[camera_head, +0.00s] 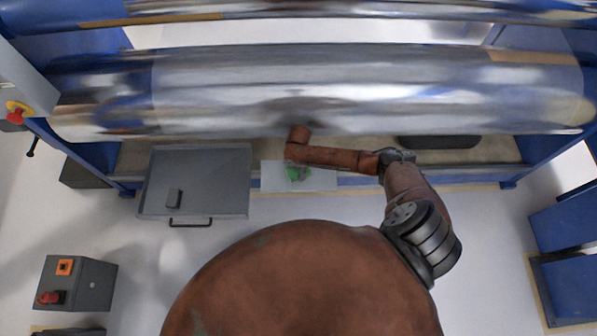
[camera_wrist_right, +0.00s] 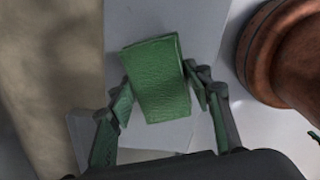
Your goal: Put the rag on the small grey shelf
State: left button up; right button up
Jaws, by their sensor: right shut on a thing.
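The rag (camera_wrist_right: 160,85) is a green textured cloth, held between the fingers of my right gripper (camera_wrist_right: 162,78) in the wrist view. In the head view, green shows at the right gripper (camera_head: 298,174), just below the brown wrist link, which partly hides it. The small grey shelf (camera_head: 324,181) is a pale plate under the silver roller, and the rag appears over its left part. A pale grey surface (camera_wrist_right: 205,25) lies behind the rag in the wrist view; I cannot tell whether the rag touches it. My left gripper is not in view.
A large silver roller (camera_head: 330,90) spans the space above the shelf. A grey cabinet with a handle (camera_head: 220,195) stands left of the shelf. A dark object (camera_head: 440,142) lies right, under the roller. A control box (camera_head: 85,283) stands at lower left. Floor in front is clear.

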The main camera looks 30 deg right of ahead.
jog(key=shift+f, duration=0.75)
jog(key=shift+f, duration=0.1)
jog(key=o, duration=1)
jog(key=shift+o, duration=0.2)
notch_tip(320, 180, up, 12)
jog(key=p, duration=0.3)
